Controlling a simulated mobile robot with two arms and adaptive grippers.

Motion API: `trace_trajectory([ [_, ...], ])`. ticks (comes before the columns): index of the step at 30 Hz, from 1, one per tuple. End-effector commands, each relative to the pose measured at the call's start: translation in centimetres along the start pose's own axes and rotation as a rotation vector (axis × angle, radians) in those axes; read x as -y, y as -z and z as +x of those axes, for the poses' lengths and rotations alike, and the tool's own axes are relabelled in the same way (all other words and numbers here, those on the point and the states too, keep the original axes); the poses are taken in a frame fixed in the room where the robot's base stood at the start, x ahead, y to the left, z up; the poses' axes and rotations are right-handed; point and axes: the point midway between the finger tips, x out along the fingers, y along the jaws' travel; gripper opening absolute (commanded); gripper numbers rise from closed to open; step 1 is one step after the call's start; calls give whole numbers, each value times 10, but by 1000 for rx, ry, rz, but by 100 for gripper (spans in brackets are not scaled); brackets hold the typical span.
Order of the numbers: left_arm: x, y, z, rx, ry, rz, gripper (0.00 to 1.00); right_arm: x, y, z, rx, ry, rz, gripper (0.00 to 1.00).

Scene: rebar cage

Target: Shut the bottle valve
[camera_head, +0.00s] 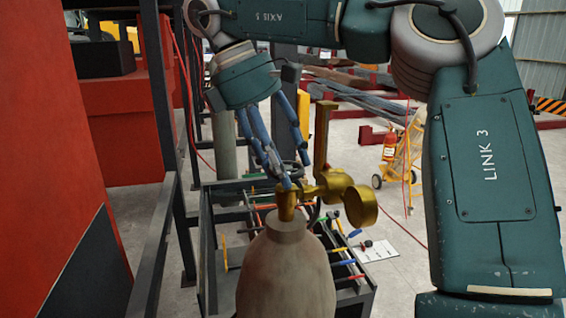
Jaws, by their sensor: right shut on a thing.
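A brown gas bottle (286,270) stands upright in front of me, its rounded top and neck in view. A brass valve (287,205) sits on the neck, with a round brass gauge-like part (360,206) to its right and a brass bar (321,135) rising behind. My right gripper (293,172), with blue fingers, reaches down from above. Its fingertips are closed around the dark valve handle (290,168) at the top of the valve. The fingers partly hide the handle. My left gripper is not in view.
A dark metal rack (205,262) with colourful-handled tools stands behind the bottle. A red panel (55,150) and dark posts close off the left side. A red extinguisher (390,146) and a yellow hand cart (408,150) stand farther back right. Grey floor there is partly clear.

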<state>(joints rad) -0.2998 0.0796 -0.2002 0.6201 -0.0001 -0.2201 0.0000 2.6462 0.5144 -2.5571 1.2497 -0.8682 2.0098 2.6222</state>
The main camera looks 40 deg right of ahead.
Motion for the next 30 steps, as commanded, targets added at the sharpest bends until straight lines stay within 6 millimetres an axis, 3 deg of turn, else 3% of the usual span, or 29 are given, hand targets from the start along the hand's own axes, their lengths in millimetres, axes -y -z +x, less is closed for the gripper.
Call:
trace_trajectory([
  [2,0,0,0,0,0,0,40,-1,-1,-2,-2,-4,2,25],
  [3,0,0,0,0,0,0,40,-1,-1,-2,-2,-4,2,59],
  [5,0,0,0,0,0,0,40,-1,0,-1,-2,-4,1,71],
  [22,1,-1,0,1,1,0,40,0,0,0,0,-7,-16,71],
  [26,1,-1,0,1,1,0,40,1,0,0,-2,-42,-106,71],
  [30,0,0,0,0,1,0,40,2,0,1,-3,-124,-303,71],
])
